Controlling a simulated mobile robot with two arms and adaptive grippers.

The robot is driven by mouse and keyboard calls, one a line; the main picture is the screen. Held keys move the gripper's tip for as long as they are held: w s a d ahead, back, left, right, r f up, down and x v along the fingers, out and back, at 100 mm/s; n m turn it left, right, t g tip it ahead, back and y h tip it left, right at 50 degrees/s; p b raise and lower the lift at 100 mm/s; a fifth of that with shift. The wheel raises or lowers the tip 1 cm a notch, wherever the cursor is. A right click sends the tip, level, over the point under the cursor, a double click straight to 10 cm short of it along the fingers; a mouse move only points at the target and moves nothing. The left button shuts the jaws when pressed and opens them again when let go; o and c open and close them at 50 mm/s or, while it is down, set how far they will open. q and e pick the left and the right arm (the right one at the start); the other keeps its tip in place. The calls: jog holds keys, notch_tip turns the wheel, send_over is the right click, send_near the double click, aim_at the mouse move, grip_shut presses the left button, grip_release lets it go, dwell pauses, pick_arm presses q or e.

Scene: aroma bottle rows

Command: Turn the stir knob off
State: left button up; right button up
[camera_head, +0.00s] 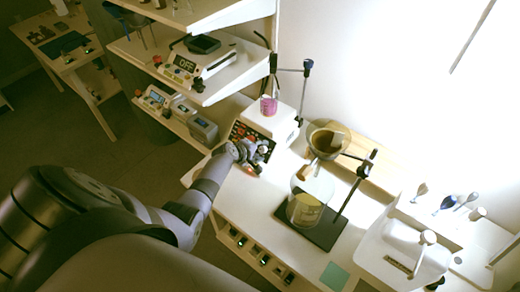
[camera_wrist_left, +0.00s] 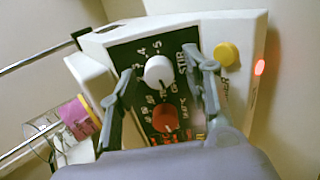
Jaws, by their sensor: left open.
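The white stirrer device (camera_head: 284,122) stands on the bench with its dark front panel facing my left gripper (camera_head: 252,153). In the left wrist view the white stir knob (camera_wrist_left: 159,71) sits on the black panel (camera_wrist_left: 140,52), beside printed numbers and the STIR label. A red knob (camera_wrist_left: 165,119) lies below it in the picture. The fingers of my left gripper (camera_wrist_left: 158,64) are open, one on each side of the white knob, with gaps visible. Whether the fingertips reach the panel is unclear. My right gripper is not in view.
A beaker with pink content (camera_head: 268,105) is on top of the device. Shelves (camera_head: 222,76) rise behind left. A yellow button (camera_wrist_left: 226,54) and a glowing red light (camera_wrist_left: 260,67) are near the fingers.

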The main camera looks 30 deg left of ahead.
pick_arm(q)
jog(key=v, duration=1.2)
dwell(0.3)
dwell(0.4)
